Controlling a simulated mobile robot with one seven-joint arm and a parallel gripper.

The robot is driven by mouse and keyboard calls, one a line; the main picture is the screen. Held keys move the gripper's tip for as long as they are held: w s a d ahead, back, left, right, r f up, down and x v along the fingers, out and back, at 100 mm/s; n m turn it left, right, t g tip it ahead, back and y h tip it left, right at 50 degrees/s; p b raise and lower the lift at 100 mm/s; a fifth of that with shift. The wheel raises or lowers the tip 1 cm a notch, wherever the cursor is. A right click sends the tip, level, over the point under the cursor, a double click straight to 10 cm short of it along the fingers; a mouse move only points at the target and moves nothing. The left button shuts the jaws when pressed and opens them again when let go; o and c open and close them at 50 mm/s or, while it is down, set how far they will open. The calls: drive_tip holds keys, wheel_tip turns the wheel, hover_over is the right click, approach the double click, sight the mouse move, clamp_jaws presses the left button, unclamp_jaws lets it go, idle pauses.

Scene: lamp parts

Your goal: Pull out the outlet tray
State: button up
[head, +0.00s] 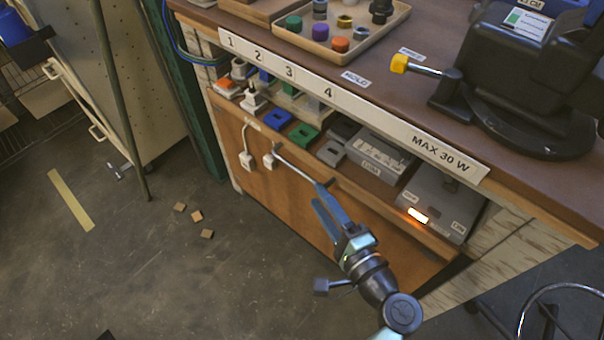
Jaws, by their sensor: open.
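The outlet tray (290,172) sits under the bench top, with a brown wooden front. A pale metal bar (294,166), which looks like its handle, runs along the front near the upper edge. My gripper (318,196) is open, with its two blue fingers at the right-hand visible end of the bar. One finger overlaps the bar in the picture; I cannot tell whether it touches. The bar beyond the fingers is hidden by my gripper. White plugs (254,99), blue (277,119) and green (303,135) pieces and grey boxes (375,157) show behind the front.
The bench top (400,35) overhangs the tray, with a numbered white strip (340,97) on its edge. A cabinet with a pale panel (115,70) stands at left. Small wooden blocks (196,216) lie on the floor. The floor before the tray is otherwise mostly clear.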

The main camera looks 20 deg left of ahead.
sight(301, 171)
drive_tip(key=b+x, duration=0.2)
drive_tip(key=x, duration=0.6)
drive_tip(key=shift+w+a, duration=0.2)
drive_tip(key=shift+a, duration=0.05)
clamp_jaws()
idle(1.0)
